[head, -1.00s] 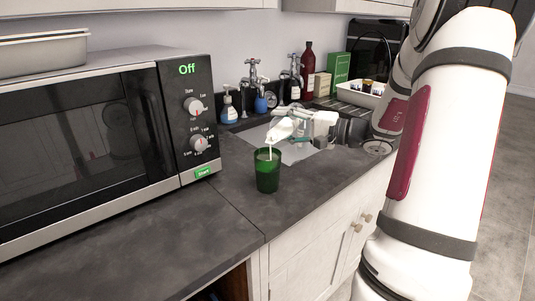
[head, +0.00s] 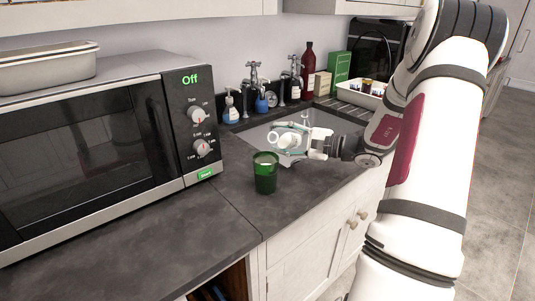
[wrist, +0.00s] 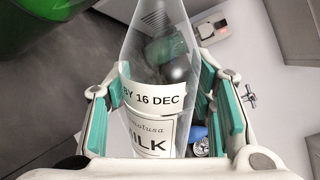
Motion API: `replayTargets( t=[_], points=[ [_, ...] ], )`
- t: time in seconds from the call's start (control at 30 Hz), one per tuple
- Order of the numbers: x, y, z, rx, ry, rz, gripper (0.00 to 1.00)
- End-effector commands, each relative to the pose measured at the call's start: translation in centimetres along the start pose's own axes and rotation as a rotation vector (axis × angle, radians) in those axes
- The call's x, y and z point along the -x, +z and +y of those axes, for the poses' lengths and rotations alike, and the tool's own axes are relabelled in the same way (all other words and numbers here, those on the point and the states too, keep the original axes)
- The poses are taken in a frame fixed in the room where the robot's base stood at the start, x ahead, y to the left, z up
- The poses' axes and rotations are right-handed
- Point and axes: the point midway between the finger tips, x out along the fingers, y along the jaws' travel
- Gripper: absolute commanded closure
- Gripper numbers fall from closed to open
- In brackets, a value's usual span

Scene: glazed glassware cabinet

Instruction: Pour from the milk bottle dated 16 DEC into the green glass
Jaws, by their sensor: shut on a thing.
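My gripper (head: 300,139) is shut on the milk bottle (head: 288,141), over the counter's edge by the sink. In the wrist view the bottle (wrist: 155,75) is clear, lies between both fingers, and its label reads "BY 16 DEC" and "MILK". The bottle is tilted, and no stream shows from it. The green glass (head: 265,175) stands upright on the dark counter, just left of and below the bottle in the head view. A pale surface shows inside its rim. Part of the glass (wrist: 45,25) fills the upper left corner of the wrist view.
A microwave (head: 100,140) reading "Off" stands left of the glass. Behind are a sink (head: 262,133), taps (head: 254,80), soap bottles (head: 230,107), a dark red bottle (head: 307,68) and a white tray (head: 360,94). The front counter is clear.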

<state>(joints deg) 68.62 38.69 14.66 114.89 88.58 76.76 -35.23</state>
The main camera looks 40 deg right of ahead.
Motion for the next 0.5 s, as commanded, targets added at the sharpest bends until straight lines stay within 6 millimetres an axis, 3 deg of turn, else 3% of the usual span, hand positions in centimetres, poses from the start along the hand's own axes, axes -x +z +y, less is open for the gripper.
replayTargets(
  t=[0.5],
  points=[
    [0.2,2.4,-0.7,-0.439,-0.001,-0.032,1.0]
  ],
)
